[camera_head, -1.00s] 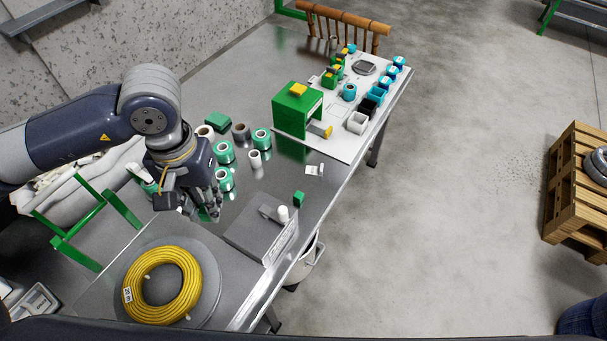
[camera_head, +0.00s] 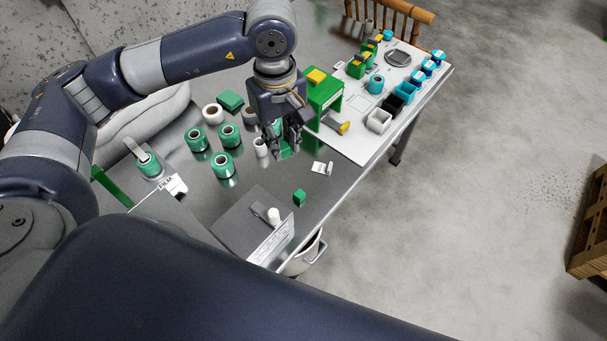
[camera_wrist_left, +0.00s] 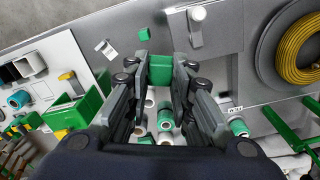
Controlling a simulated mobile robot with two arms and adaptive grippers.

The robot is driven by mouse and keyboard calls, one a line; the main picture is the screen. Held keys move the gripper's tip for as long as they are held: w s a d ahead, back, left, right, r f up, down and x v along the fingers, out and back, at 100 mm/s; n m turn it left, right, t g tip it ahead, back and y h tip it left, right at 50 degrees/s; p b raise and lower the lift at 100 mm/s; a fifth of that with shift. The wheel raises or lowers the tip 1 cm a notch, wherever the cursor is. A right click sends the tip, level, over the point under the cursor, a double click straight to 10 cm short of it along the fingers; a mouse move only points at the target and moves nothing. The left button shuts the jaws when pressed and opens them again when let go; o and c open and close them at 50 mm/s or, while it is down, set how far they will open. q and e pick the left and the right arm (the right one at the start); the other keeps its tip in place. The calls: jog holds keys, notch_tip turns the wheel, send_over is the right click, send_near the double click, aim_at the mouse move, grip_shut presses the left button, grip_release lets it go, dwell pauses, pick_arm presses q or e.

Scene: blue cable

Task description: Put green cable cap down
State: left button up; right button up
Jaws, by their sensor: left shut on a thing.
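My left gripper (camera_head: 286,143) is above the metal table, just in front of the green box. It is shut on a green piece, the green cable cap, which sits between the fingertips in the left wrist view (camera_wrist_left: 160,70). In the head view the fingers hide most of it, and its height above the table is hard to tell. A separate small green cube (camera_head: 299,198) lies near the table's front edge and also shows in the wrist view (camera_wrist_left: 145,34). My right gripper is not in view.
Several green rolls (camera_head: 222,164) and a white roll (camera_head: 261,148) stand left of the gripper. The green box (camera_head: 325,96) is behind right, beside a white board (camera_head: 352,148) with small bins. A small white tag (camera_head: 322,167) lies in front. A yellow cable coil (camera_wrist_left: 302,48) shows in the wrist view.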

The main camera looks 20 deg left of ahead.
pick_arm(q)
jog(key=w+a+f+n+b, duration=0.2)
jog(key=f+n, duration=0.5)
jog(key=n, duration=0.4)
jog(key=w+a+f+n+b, duration=0.2)
jog(key=f+n, duration=0.5)
jog(key=n, duration=0.5)
jog(key=w+a+f+n+b, duration=0.2)
jog(key=w+f+n+b, duration=0.2)
jog(key=n, duration=0.8)
jog(key=shift+w+f, duration=0.35)
jog(key=shift+f, duration=0.3)
jog(key=shift+w+f, duration=0.4)
jog(key=shift+f, duration=0.25)
jog(key=shift+w+f, duration=0.35)
jog(key=shift+f, duration=0.3)
notch_tip(320, 180, down, 5)
jog(key=shift+a+r, duration=0.1)
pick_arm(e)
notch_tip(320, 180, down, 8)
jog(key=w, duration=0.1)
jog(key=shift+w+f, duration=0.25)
